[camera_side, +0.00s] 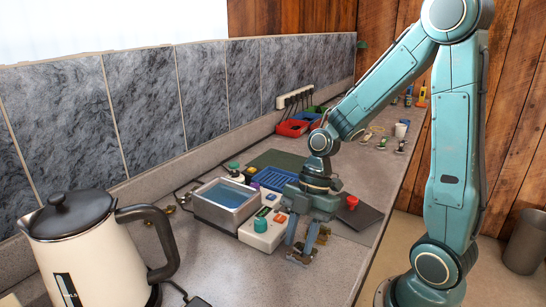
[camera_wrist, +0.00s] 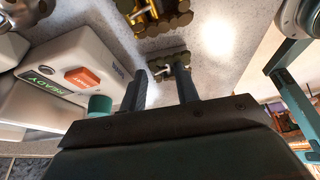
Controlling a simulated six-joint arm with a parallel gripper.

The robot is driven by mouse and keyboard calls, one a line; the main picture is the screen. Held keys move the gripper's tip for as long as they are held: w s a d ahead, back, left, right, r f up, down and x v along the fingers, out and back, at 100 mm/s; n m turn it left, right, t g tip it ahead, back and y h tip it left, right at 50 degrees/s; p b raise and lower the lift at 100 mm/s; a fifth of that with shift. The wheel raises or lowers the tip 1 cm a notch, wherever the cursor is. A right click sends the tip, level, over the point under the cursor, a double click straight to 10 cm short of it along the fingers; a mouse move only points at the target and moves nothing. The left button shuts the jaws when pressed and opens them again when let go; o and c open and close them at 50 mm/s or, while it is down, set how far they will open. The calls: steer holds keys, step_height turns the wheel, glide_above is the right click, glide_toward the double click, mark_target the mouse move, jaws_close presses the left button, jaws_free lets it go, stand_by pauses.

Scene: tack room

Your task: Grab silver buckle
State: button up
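My gripper (camera_side: 299,243) points down over the near part of the counter, beside the white device. In the wrist view its two dark fingers (camera_wrist: 161,82) stand apart with a gap between them. A small silvery piece with dark rounded parts (camera_wrist: 172,68), which looks like the silver buckle, lies just beyond the fingertips, in line with the gap. In the side view a small greyish piece (camera_side: 301,257) shows low by the fingertips, partly hidden by them. Contact cannot be told. A gold-coloured piece (camera_wrist: 147,14) with similar dark parts lies farther off.
The white device (camera_side: 262,231) with a green knob (camera_wrist: 100,104) and orange button (camera_wrist: 82,77) stands close beside my gripper. A metal basin (camera_side: 224,203) is behind it. A dark plate with a red knob (camera_side: 352,202) lies right. A kettle (camera_side: 85,250) stands front left.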

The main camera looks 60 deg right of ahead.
mark_target(299, 247)
steer(key=shift+a+f, duration=0.2)
steer(key=shift+f, duration=0.3)
steer(key=c, duration=0.6)
steer(key=shift+r, duration=0.2)
steer(key=shift+c, duration=0.2)
step_height(299, 247, up, 20)
steer(key=shift+f, duration=0.2)
stand_by(0.4)
stand_by(0.5)
